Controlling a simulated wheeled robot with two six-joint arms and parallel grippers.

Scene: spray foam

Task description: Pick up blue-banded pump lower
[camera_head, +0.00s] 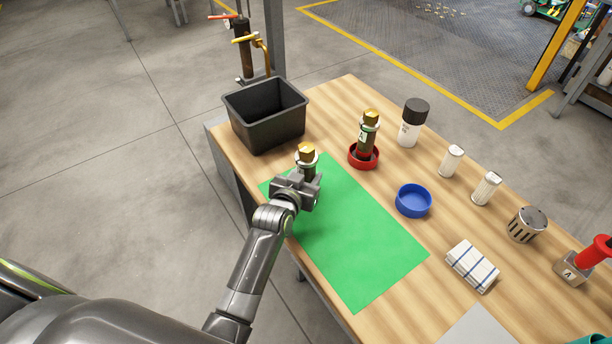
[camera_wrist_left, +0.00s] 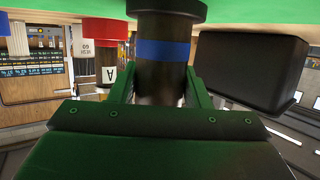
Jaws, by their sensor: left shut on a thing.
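The blue-banded pump (camera_wrist_left: 163,50) is dark with a blue band and stands between the fingers of my left gripper (camera_wrist_left: 158,90) in the left wrist view, which appears upside down. In the head view my left gripper (camera_head: 298,190) is shut around the dark body of this pump (camera_head: 307,158), below its pale collar and brass top. The pump is upright over the far left part of the green mat (camera_head: 360,245). Its blue band is hidden in the head view. I cannot tell whether its base touches the mat. My right gripper is not in view.
A similar pump (camera_head: 368,135) labelled A stands in a red dish (camera_head: 376,163). An empty blue dish (camera_head: 413,201) is right of the mat. A black bin (camera_head: 241,128) stands behind my left gripper. Bottles, cans and a folded cloth (camera_head: 472,266) line the right. The mat's near part is clear.

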